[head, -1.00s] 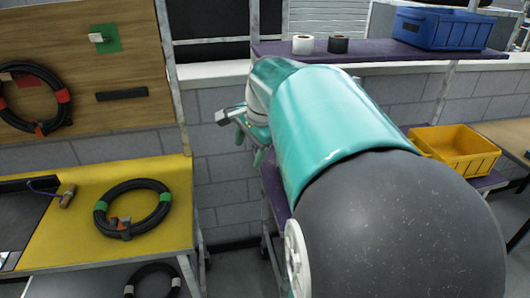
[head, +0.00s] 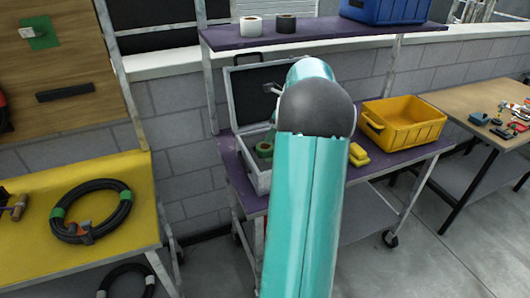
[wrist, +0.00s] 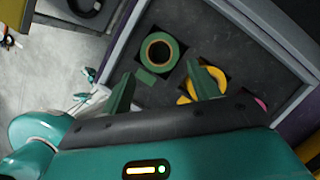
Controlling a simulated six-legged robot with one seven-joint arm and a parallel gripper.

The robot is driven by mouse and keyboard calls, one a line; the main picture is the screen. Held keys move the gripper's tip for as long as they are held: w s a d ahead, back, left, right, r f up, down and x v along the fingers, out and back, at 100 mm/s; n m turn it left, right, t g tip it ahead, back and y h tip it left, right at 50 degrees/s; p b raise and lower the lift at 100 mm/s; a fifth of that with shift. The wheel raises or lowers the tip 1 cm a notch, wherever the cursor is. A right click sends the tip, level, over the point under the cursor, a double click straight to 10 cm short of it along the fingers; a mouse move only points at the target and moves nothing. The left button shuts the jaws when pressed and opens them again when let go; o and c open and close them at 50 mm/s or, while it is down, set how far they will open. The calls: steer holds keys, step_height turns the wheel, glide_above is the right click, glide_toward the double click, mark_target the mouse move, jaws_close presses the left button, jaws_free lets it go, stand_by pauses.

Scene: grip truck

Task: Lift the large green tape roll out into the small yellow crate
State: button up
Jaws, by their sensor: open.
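The large green tape roll (wrist: 147,50) lies flat in a dark foam cutout of an open grey case (head: 257,180), beside a yellow ring (wrist: 184,97). In the head view a green roll (head: 264,150) shows in the case, partly hidden by my arm. My gripper (wrist: 157,84) is open and empty, above the case. In the wrist view the green roll appears beyond and between its fingertips, apart from them. In the head view my arm mostly hides the gripper. The yellow crate (head: 415,138) stands on the purple shelf right of the case, looking empty.
Yellow blocks (head: 358,155) lie on the shelf between case and crate. The upper purple shelf (head: 320,32) holds a white roll (head: 251,26), a black roll (head: 286,24) and a blue crate (head: 385,11). A yellow table (head: 135,170) with a black cable coil (head: 66,233) stands left.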

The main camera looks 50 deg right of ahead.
mark_target(265, 152)
steer(key=x, duration=0.7)
steer(key=shift+f, duration=0.15)
steer(key=c, duration=0.7)
